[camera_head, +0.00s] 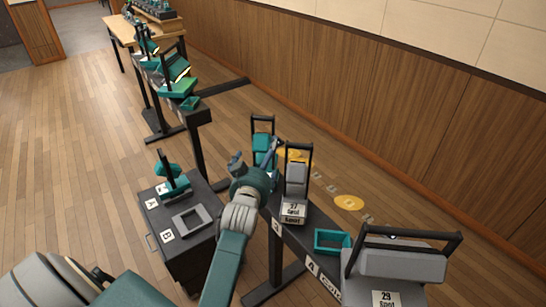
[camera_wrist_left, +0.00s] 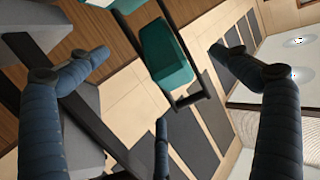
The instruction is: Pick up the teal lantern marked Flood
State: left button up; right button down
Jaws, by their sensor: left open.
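A teal lantern (camera_head: 263,142) with a dark handle stands at the far end of the near dark rail, partly hidden by my left gripper (camera_head: 256,162). In the left wrist view the teal lantern (camera_wrist_left: 165,55) is ahead, in the gap between the spread fingers, with no contact that I can make out. The left gripper is open and empty. Another teal lantern (camera_head: 174,182) stands on the dark cabinet, beside label A. No Flood label is readable on either. My right gripper is not in view.
A grey lantern marked 27 Spot (camera_head: 295,185) stands close right of the left gripper. The dark cabinet (camera_head: 190,260) holds a grey tray (camera_head: 191,219). More teal lanterns stand on farther rails.

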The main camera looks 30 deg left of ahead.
aim_at(264, 152)
pick_arm(q)
jog(key=x, duration=0.3)
jog(key=shift+w+a+f, duration=0.1)
jog(key=shift+w, duration=0.1)
jog(key=shift+d+p+x, duration=0.2)
jog(key=shift+p+x, duration=0.35)
jog(key=shift+x, duration=2.1)
jog(key=shift+c, duration=0.5)
jog(key=c, duration=1.7)
jog(key=shift+r, duration=0.25)
jog(key=shift+c, duration=0.9)
